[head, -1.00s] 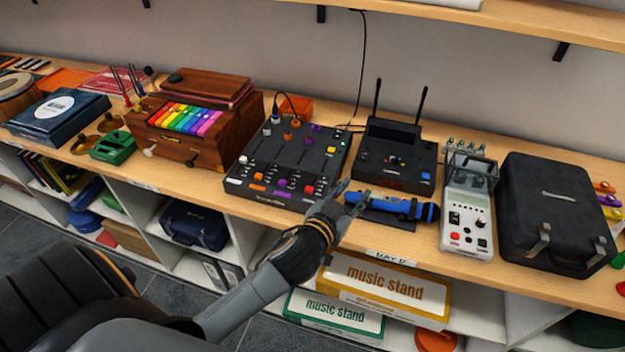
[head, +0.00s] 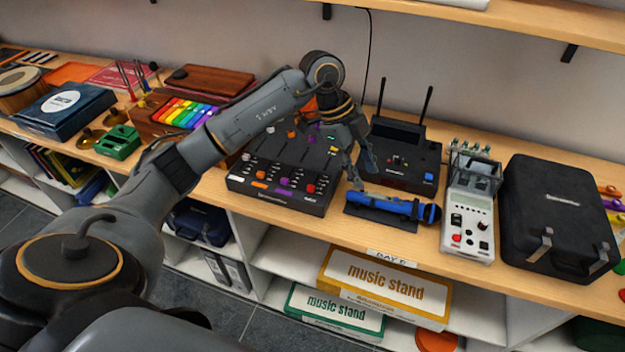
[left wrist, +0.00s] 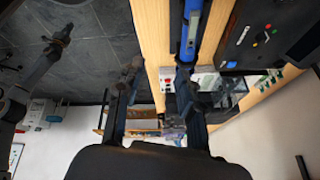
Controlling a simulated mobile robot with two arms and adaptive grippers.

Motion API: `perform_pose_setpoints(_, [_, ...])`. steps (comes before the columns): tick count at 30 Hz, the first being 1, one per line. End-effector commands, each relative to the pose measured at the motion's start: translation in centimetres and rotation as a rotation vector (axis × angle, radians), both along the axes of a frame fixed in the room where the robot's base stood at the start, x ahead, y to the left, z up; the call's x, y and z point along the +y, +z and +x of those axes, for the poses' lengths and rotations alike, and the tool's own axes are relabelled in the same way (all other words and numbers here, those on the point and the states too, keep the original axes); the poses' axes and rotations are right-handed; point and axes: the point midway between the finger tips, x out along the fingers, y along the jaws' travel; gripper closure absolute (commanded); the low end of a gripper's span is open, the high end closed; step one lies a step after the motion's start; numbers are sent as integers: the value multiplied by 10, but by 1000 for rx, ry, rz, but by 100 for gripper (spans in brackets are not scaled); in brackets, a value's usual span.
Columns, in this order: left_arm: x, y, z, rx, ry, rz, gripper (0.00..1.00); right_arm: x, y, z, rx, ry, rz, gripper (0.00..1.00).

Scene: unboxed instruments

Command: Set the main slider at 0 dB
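The black mixer (head: 285,170) lies on the wooden shelf, with several sliders along its front half. A red cap (head: 310,188) sits at the front right of the slider area; the scale marks are too small to read, and I cannot tell which slider is the main one. My forearm crosses over the mixer's back and hides part of it. My left gripper (head: 364,172) points down just right of the mixer, near the blue handheld device (head: 385,203). In the left wrist view its fingers (left wrist: 158,80) are apart with nothing between them. An arm at that view's left edge seems to be my right one.
A black two-antenna receiver (head: 397,155) stands behind the blue device. A white-grey instrument (head: 468,220) and a black case (head: 558,215) stand to the right. A wooden box with coloured keys (head: 185,112) is left of the mixer. The shelf's front edge is close.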

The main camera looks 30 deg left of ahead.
Motion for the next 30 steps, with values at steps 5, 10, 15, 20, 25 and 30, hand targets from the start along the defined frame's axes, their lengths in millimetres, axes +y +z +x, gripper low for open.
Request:
perform_pose_setpoints(5, [92, 21, -1, 119, 250, 313, 62, 0, 1, 0, 0, 0, 0, 100])
perform_pose_setpoints(10, [122, 31, -7, 164, 355, 416, 62, 0, 2, 0, 0, 0, 0, 100])
perform_pose_setpoints(15, [124, 15, -8, 171, 359, 423, 62, 0, 8, 0, 0, -1, 0, 100])
perform_pose_setpoints(20, [123, -17, -9, 173, 356, 420, 62, 0, 18, 0, 0, -1, 0, 100])
perform_pose_setpoints(25, [122, -54, -9, 171, 354, 420, 62, 1, 29, 0, 0, -1, 2, 100])
perform_pose_setpoints(30, [122, -83, -9, 169, 356, 418, 62, 3, 37, -1, 1, -2, 4, 100])
